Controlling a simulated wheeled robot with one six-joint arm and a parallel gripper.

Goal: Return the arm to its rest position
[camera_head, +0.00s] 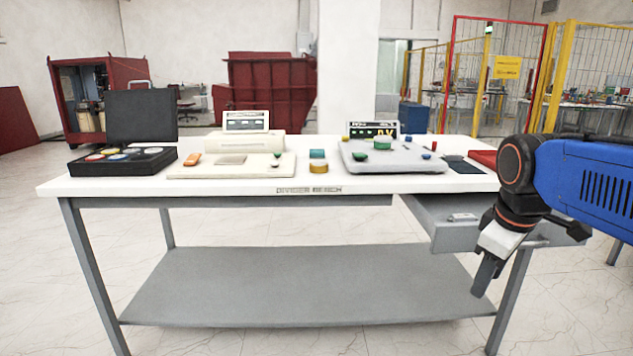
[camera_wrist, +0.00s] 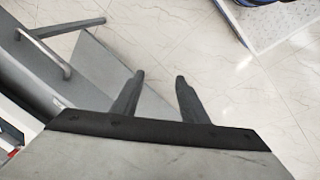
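My blue arm comes in from the right edge of the head view, in front of the bench's right end. My gripper (camera_head: 484,282) points downward in front of the grey drawer, near the right bench leg. In the wrist view my gripper (camera_wrist: 160,77) shows two dark fingers standing apart, with only tiled floor and a grey edge behind the gap. It is open and holds nothing. In the head view the fingers overlap, so their gap is hard to see there.
The white bench (camera_head: 330,187) carries several devices. Its grey drawer (camera_head: 440,230) is pulled out at the right, with a small light item (camera_head: 463,217) in it, close to my wrist. A grey lower shelf (camera_head: 300,285) lies below. The floor in front is clear.

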